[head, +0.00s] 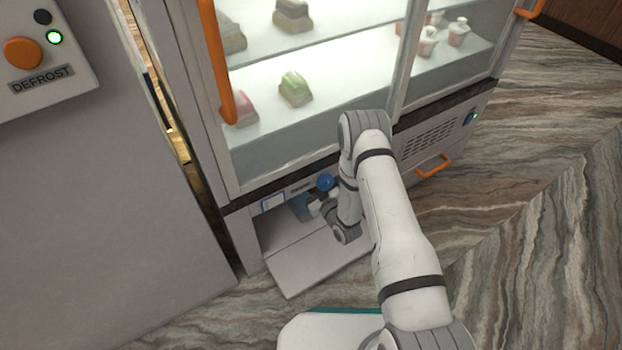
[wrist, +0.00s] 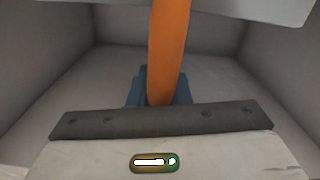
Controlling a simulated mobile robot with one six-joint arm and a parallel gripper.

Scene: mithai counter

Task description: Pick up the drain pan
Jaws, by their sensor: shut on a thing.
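The open low compartment (head: 262,229) is at the foot of the display case, with a pale grey panel (head: 320,262) lying out flat in front of it. My gripper (head: 309,204) reaches into this opening, and my arm partly covers it. In the wrist view my gripper (wrist: 160,92) has blue fingers closed on an orange bar-shaped handle (wrist: 168,45). Grey walls (wrist: 45,55) surround the handle. I cannot tell whether they are the drain pan or the compartment. The pan's full outline is hidden.
The glass case (head: 300,130) holds sweets above. A grey cabinet (head: 100,200) with a DEFROST button (head: 22,53) stands at left. A vent panel with an orange handle (head: 433,167) is at right. The right floor (head: 540,220) is clear.

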